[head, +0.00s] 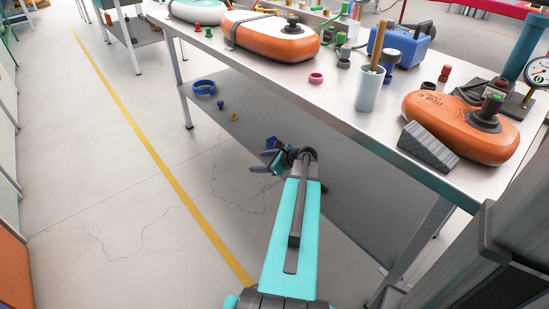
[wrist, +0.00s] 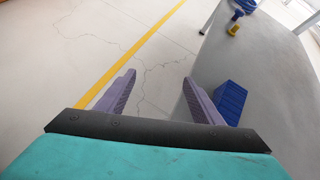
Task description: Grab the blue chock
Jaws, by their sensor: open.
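The blue chock (wrist: 229,100) is a ridged blue block on the grey lower shelf of the workbench, right of my gripper's right finger in the wrist view. In the head view only a small blue part of it (head: 271,142) shows beside my wrist. My gripper (wrist: 159,78) is open and empty, its two purple fingers spread over the floor and the shelf's edge. In the head view my gripper (head: 259,160) is low beside the bench, partly hidden by my wrist. The chock is outside the fingers.
The bench top (head: 330,95) overhangs the shelf (head: 285,115). A grey chock (head: 428,147) leans by an orange board (head: 460,125) on top. The floor (head: 100,190) at left is clear.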

